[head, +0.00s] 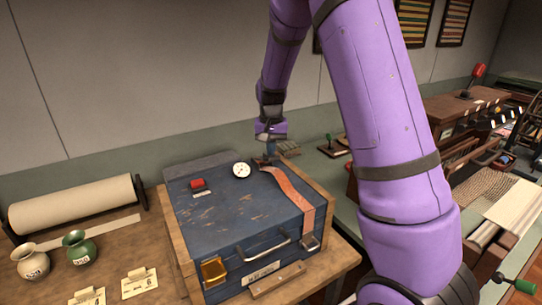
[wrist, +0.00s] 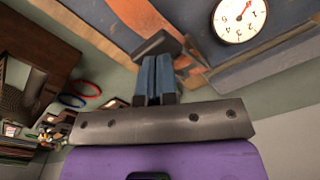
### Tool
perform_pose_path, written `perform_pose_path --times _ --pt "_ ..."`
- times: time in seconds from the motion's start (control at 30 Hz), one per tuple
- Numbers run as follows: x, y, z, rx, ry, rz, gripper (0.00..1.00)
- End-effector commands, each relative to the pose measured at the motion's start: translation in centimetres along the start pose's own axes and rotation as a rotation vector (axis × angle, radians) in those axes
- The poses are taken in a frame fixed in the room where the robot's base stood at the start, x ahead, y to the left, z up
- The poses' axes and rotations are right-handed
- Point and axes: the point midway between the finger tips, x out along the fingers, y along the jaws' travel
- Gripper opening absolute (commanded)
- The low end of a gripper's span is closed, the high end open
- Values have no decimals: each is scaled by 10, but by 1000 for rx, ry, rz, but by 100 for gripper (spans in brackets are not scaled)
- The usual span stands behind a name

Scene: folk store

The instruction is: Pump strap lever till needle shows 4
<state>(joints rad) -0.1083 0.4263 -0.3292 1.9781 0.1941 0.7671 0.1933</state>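The blue case (head: 235,222) lies on the table with a red-orange strap (head: 292,190) across its right side. A round white gauge (head: 241,170) sits on its lid. The gauge also shows in the wrist view (wrist: 239,17), its red needle pointing up and right in the picture; I cannot read the number surely. A dark lever-like piece (wrist: 160,44) is at my fingertips, near the strap's far end. My gripper (head: 270,150) hangs over the case's back right edge. In the wrist view, its blue fingers (wrist: 154,72) are close together; whether they pinch the piece is unclear.
A small red item (head: 198,184) is on the lid's left. Two vases (head: 80,248) and a paper roll (head: 75,203) stand to the left. A loom-like wooden device (head: 470,140) and a green-handled crank (head: 522,285) are on the right.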

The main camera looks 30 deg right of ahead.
Motion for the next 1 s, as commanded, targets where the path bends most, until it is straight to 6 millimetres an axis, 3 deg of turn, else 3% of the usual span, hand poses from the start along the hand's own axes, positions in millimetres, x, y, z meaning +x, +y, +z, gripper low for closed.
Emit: perform_pose_path --times 0.73,1.0 --pt "32 3 4 0 -1 1 0" --pt "24 2 4 0 1 -1 0"
